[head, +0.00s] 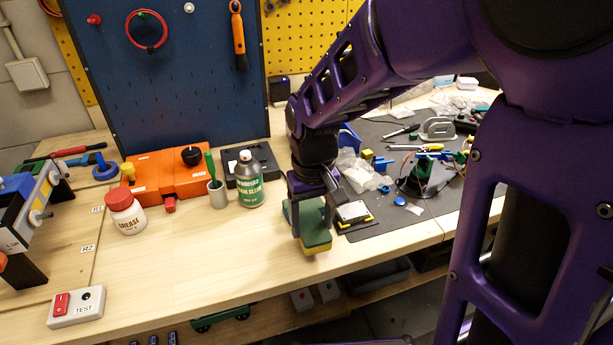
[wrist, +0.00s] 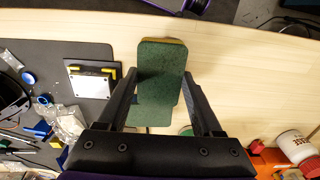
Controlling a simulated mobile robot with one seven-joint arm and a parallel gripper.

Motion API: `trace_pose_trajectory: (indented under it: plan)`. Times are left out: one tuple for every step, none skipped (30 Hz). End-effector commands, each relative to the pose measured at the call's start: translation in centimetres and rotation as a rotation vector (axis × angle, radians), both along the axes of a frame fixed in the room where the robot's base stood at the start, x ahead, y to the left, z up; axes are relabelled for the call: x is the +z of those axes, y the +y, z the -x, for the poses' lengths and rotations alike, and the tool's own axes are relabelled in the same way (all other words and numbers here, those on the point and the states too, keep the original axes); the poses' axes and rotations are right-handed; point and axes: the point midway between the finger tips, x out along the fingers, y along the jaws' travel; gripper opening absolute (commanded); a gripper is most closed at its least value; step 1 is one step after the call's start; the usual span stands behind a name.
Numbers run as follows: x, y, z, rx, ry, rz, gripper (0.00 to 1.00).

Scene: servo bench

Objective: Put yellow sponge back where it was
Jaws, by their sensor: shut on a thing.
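The yellow sponge (head: 317,246) has a dark green top face and a yellow underside. My gripper (head: 312,222) points down and is shut on it, near the bench's front edge, left of the grey mat. In the wrist view the sponge (wrist: 162,62) shows its green face between the two fingers (wrist: 160,82), with a thin yellow strip at its far edge. A second green patch (wrist: 152,116) shows partly behind it, nearer the palm; I cannot tell what it is. I cannot tell whether the sponge touches the bench.
The grey mat (head: 408,215) holds a black-and-yellow framed plate (head: 353,213), bags and tools. A green spray can (head: 249,180), a green-handled tool in a cup (head: 217,192) and a grease jar (head: 126,212) stand behind left. The wood at front left (head: 200,260) is clear.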

Motion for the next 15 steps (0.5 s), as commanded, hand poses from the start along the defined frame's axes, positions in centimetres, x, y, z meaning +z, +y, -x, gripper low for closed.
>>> trace_pose_trajectory:
  plan:
    - [-1.0,0.0,0.1,0.0,0.004,0.001,0.07]
    - [-1.5,0.0,0.1,0.001,0.004,0.001,0.07]
    - [-2.1,0.0,0.1,0.001,0.004,0.001,0.07]
    - [-2.4,0.0,0.1,0.001,0.004,0.001,0.07]
    - [-2.5,0.0,0.1,0.001,0.003,0.001,0.07]
    - [-2.6,0.0,0.0,0.001,0.001,0.0,0.07]
    - [-2.6,0.0,0.0,0.001,0.0,0.0,0.07]
    - [-2.5,0.0,0.0,0.001,-0.001,0.0,0.07]
    - [-2.5,0.0,0.0,0.0,-0.001,0.0,0.07]
    - [-2.5,0.0,0.0,0.0,0.0,0.0,0.07]
    - [-2.5,0.0,0.0,0.0,0.0,0.0,0.07]
    - [-2.5,0.0,0.0,0.0,0.0,0.0,0.07]
    - [-2.6,0.0,0.0,0.0,0.0,0.0,0.07]
    - [-2.7,0.0,0.0,0.0,0.0,0.0,0.07]
    - [-2.9,0.0,0.0,0.0,0.0,0.0,0.07]
